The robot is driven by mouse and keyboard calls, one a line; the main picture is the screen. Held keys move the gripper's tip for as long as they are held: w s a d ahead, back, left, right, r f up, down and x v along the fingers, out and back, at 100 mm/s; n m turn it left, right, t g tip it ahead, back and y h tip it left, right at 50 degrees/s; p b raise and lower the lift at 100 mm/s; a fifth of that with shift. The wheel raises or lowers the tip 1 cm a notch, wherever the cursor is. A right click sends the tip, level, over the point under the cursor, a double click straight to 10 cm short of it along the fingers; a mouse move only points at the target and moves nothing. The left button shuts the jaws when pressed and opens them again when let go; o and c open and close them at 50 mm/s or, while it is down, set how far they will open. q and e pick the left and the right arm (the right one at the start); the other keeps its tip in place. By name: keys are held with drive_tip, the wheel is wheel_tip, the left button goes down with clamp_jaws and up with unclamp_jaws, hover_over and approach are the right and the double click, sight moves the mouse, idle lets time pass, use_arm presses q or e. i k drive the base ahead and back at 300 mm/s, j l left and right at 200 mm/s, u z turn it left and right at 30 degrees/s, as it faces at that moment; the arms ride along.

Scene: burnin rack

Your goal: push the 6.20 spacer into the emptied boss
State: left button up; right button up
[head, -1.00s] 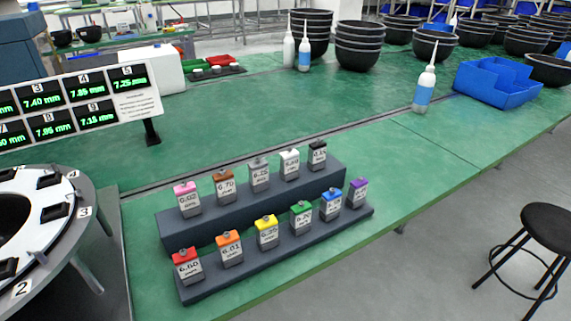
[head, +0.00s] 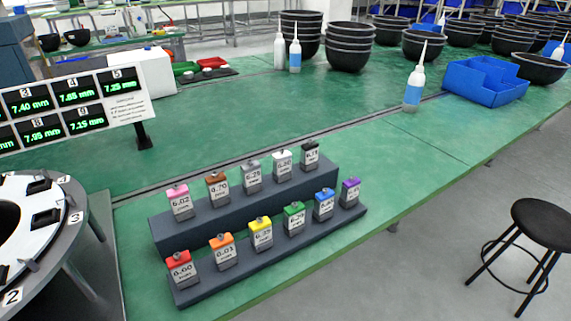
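Small spacer blocks with coloured tops stand upright on a dark two-step rack (head: 190,235). The green-topped one (head: 294,219) in the front row seems to carry the 6.20 label, but the print is too small to be sure. The grey-topped one (head: 251,177) in the back row reads about 6.25. A round fixture (head: 76,222) with a white ring, dark blocks and numbers 2, 3 and 4 is cut off at the left edge. I cannot tell which part of it is an emptied boss. Neither of my grippers is in view.
A display board (head: 70,104) with green mm readings stands behind the fixture. The green bench (head: 300,115) is clear behind the rack. A squeeze bottle (head: 413,90), a blue bin (head: 485,82) and stacked black bowls (head: 349,48) stand farther back. A black stool (head: 545,220) is at right.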

sight(293, 217)
drive_tip(key=l, duration=0.1)
drive_tip(key=j+z, duration=0.1)
drive_tip(key=u, duration=2.3)
drive_tip(key=l+z, duration=0.15)
drive_tip(key=z, duration=2.05)
drive_tip(key=i+l+u, duration=0.2)
drive_tip(key=u, duration=0.2)
drive_tip(key=i+l+u, duration=0.2)
drive_tip(key=u, duration=0.2)
drive_tip(key=l, duration=0.1)
